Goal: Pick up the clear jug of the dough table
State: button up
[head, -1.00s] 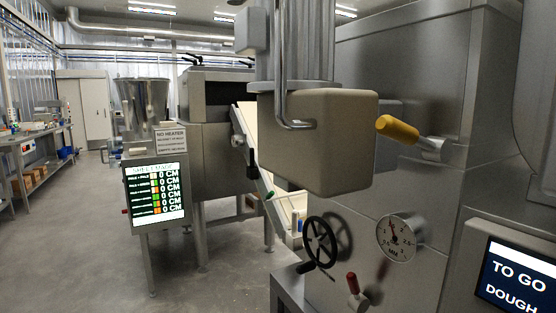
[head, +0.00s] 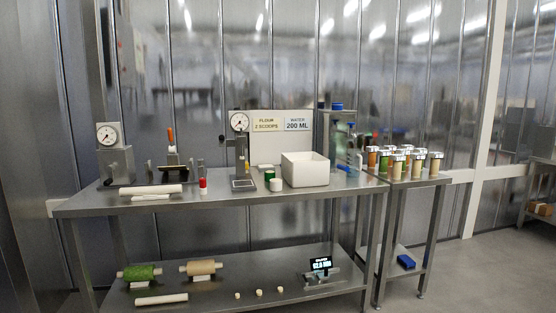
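The dough table (head: 150,203) is a long steel table with a sign (head: 282,124) reading flour 2 scoops and water 200 ml. A clear, upright vessel with blue parts (head: 342,140) stands near the table's right end, right of a white bin (head: 305,170). It is small and overlaps other items there, so I cannot tell for certain which of these is the clear jug. My gripper is not in view.
Gauge stands (head: 115,158) and several small items fill the table's left and middle. A narrow table (head: 440,178) on the right holds several jars (head: 398,160). Rollers (head: 139,273) lie on the lower shelf. Open floor (head: 478,270) lies at right.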

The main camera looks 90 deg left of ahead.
aim_at(353, 161)
jog(key=u, duration=2.2)
jog(key=i+l+z, duration=0.15)
jog(key=i, duration=1.15)
jog(key=i+l+z, duration=0.15)
jog(key=i, duration=1.15)
jog(key=i+j, duration=0.1)
jog(key=i, duration=0.2)
jog(key=i+j+z, duration=0.1)
jog(key=i, duration=0.2)
jog(key=i+j, duration=0.1)
jog(key=j, duration=0.2)
